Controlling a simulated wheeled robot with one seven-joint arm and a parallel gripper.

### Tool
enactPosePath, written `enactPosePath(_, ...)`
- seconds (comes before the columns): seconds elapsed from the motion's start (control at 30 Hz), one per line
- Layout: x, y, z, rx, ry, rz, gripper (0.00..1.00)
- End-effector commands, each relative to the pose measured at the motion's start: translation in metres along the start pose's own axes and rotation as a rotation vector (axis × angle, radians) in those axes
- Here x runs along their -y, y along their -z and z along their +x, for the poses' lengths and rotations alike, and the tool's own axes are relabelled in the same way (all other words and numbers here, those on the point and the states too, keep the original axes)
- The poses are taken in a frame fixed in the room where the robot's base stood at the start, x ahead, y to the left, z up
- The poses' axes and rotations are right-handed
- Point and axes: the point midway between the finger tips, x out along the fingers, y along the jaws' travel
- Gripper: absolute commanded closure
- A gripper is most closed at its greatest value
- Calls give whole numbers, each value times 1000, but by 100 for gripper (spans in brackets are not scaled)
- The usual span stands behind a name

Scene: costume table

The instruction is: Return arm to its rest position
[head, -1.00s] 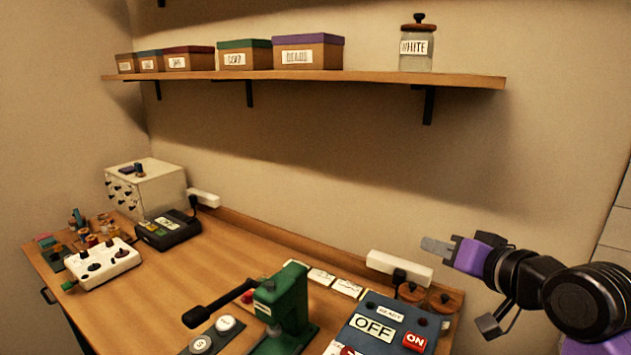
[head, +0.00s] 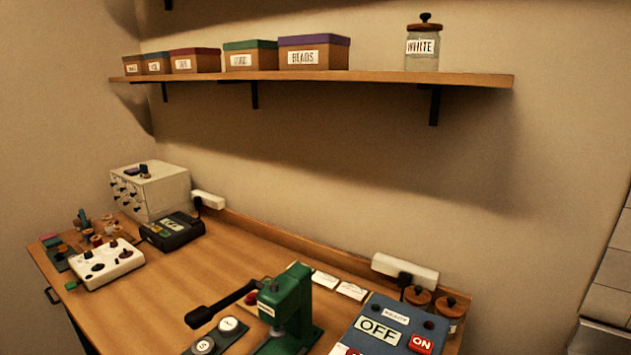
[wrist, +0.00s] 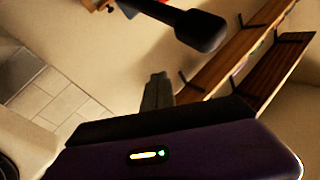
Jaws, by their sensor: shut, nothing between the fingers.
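My gripper (wrist: 157,92) shows in the wrist view as a purple body with a dark edge and grey fingers at its far side. The fingers are together with nothing between them. It is clear of the table and touches nothing that I can see. The arm and gripper are out of the head view.
The wooden table (head: 185,290) holds a green press (head: 288,305), a blue box with OFF and ON labels (head: 372,307), a white control box (head: 105,265) and a drawer cabinet (head: 165,192). A wall shelf (head: 380,77) bears labelled boxes and a WHITE jar (head: 422,62).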

Motion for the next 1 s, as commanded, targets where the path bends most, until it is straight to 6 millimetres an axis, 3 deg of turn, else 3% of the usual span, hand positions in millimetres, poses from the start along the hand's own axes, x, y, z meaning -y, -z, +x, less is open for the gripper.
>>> enactPosePath(0.1,-4,-13,-39,7,-22,-47,100)
enactPosePath(0.5,-11,-32,-158,83,-32,-222,100)
enactPosePath(0.8,-16,-51,-244,259,8,-319,100)
enactPosePath(1.0,-23,-66,-288,389,32,-345,100)
